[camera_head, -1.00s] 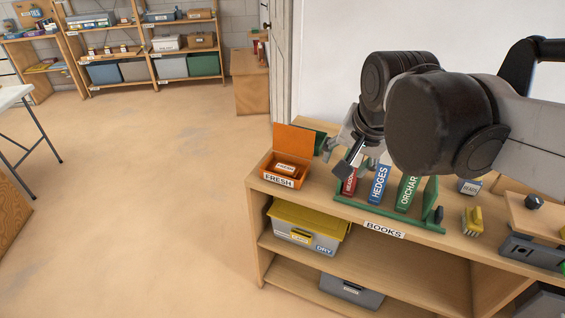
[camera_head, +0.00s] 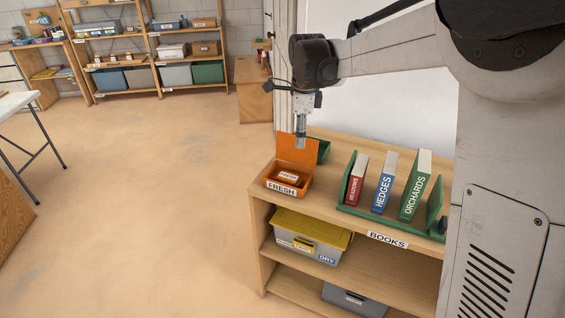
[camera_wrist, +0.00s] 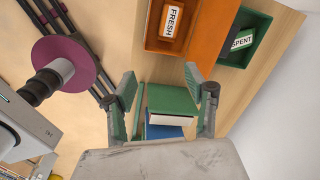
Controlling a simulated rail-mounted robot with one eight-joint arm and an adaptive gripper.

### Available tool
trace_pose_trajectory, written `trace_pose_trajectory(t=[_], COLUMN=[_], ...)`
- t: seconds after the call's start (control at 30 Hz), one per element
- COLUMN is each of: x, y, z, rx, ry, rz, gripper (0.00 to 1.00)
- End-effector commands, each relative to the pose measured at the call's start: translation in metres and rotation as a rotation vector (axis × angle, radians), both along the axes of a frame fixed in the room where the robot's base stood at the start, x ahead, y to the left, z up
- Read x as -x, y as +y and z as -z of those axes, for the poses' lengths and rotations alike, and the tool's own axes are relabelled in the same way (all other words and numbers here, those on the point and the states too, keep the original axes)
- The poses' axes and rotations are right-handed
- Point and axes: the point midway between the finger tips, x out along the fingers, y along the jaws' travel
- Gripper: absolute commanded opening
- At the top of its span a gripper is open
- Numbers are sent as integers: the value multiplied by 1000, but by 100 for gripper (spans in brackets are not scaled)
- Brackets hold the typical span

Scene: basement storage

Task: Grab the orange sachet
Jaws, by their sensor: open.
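The orange sachet (camera_head: 287,176), with a white FRESH label, lies inside an open orange box (camera_head: 283,189) at the left end of the shelf top. The box's front is also labelled FRESH, and an orange panel stands up at its back. In the wrist view the sachet (camera_wrist: 167,30) is at the top, in the orange box (camera_wrist: 207,37). My gripper (camera_head: 301,146) hangs fingers down, appearing above the box's back panel. In the wrist view my gripper (camera_wrist: 167,95) is open with nothing held, its fingers apart from the sachet.
A green box (camera_wrist: 247,55) labelled SPENT adjoins the orange box. A green rack (camera_head: 393,222) holds the books MEADOWS (camera_head: 356,179), HEDGES (camera_head: 384,183) and ORCHARDS (camera_head: 414,187) to the right. A yellow-lidded bin (camera_head: 310,232) sits on the shelf below.

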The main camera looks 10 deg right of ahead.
Motion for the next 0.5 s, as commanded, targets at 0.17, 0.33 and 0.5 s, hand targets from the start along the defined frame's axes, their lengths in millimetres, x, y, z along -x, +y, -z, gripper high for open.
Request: trace_pose_trajectory(t=[0.17,0.33,0.5], x=[-37,-55,-61], y=[13,20,23], z=[33,56,67], rx=[-10,-10,-9], ry=[60,96,109], rz=[196,327,377], gripper=[49,49,49])
